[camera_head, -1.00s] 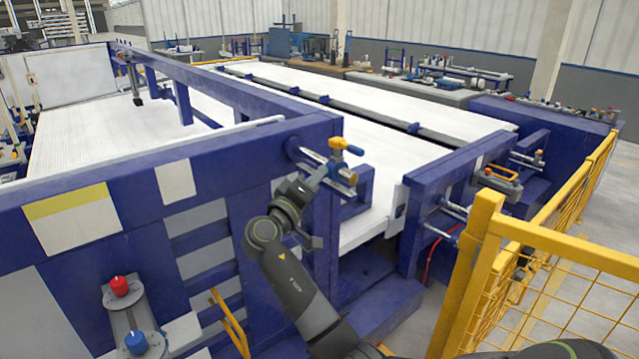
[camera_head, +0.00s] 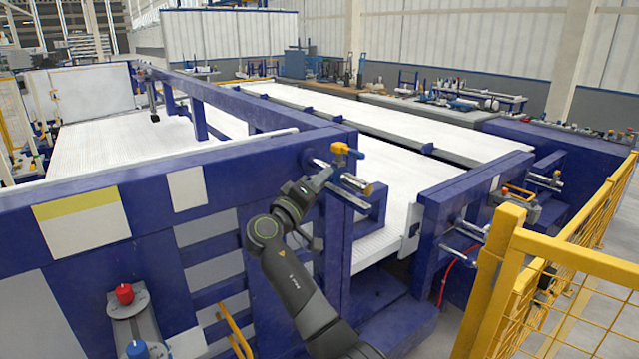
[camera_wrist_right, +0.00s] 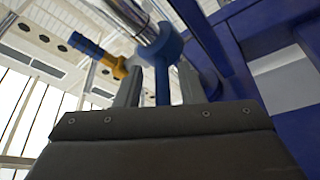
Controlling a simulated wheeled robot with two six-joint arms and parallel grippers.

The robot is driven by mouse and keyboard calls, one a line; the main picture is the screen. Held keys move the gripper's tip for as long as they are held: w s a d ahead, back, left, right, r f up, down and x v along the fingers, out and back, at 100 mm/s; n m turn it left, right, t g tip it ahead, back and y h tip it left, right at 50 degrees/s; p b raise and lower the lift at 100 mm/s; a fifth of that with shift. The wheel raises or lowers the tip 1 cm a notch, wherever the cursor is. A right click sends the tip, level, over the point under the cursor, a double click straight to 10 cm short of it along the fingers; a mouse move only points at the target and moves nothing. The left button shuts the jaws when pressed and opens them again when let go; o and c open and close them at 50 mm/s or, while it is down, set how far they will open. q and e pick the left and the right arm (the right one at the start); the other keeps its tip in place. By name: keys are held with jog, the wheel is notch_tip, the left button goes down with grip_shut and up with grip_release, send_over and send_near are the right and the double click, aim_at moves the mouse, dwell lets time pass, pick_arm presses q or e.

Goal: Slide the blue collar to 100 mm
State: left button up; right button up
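The blue collar (camera_wrist_right: 168,48) is a ring around a silver rod (camera_wrist_right: 128,14) in the right wrist view. A blue tab (camera_wrist_right: 162,86) hangs from the ring between the two fingers of my right gripper (camera_wrist_right: 161,88). The fingers stand apart, with a gap visible on each side of the tab. In the head view my right gripper (camera_head: 324,176) is at the rods by the blue frame's corner. The collar is too small or hidden to make out there. My left gripper is not in view.
A yellow fitting (camera_head: 342,148) sits just above the gripper; a blue-handled yellow fitting (camera_wrist_right: 112,64) shows left of the collar in the wrist view. The blue frame (camera_head: 225,165) stands close behind my arm. A yellow fence (camera_head: 575,250) is at the right.

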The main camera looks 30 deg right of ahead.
jog(key=shift+a+f, duration=0.15)
jog(key=shift+a, duration=0.1)
jog(key=b+v, duration=0.7)
jog(key=v, duration=1)
jog(key=shift+b, duration=0.4)
jog(key=shift+s, duration=0.1)
